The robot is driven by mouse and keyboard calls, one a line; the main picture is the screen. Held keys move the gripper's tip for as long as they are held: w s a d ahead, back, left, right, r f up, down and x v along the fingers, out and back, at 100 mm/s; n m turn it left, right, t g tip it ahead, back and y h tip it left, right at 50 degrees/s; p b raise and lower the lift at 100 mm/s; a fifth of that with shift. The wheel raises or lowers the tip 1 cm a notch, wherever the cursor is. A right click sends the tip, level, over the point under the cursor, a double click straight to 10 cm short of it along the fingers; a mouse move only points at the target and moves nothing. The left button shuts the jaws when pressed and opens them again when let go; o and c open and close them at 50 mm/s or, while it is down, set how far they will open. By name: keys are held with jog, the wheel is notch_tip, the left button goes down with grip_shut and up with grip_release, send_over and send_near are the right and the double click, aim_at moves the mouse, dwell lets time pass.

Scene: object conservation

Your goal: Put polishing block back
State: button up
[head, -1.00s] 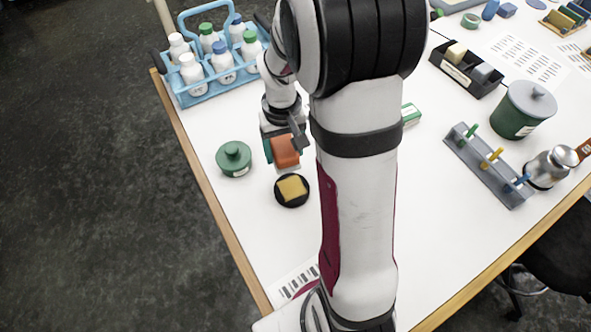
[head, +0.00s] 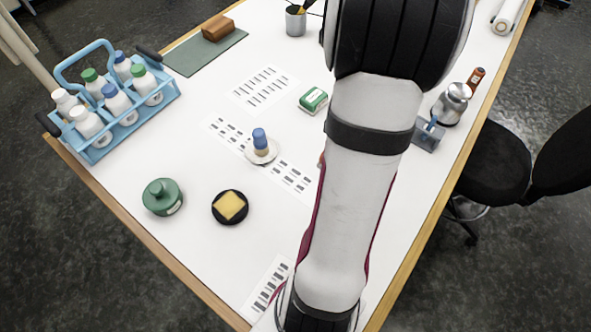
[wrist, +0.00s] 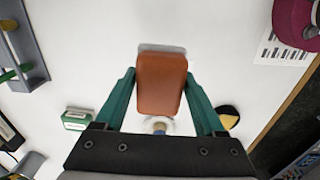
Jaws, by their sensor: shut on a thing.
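In the wrist view an orange-brown block (wrist: 161,82) with a pale grey layer along its far edge sits between the teal fingers of my gripper (wrist: 160,78). The fingers are shut on its two sides. The white table shows around it, and I cannot tell its exact height. In the head view my arm hides the gripper and nearly all of the block. The black tray with small blocks seen earlier at the right is hidden there now; a dark tray edge (wrist: 10,137) shows at the wrist view's lower left.
A blue-capped item stands on a white dish (head: 273,155). Nearby are a green-and-white box (head: 313,100), a black dish (head: 230,221) with a yellow pad, and a green pot (head: 162,198). A peg rack (wrist: 28,42) stands left in the wrist view.

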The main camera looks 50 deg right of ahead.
send_over(296, 174)
notch_tip(296, 174, down, 6)
jog(key=shift+f, duration=2.05)
jog(key=o, duration=1.3)
jog(key=shift+f, duration=0.15)
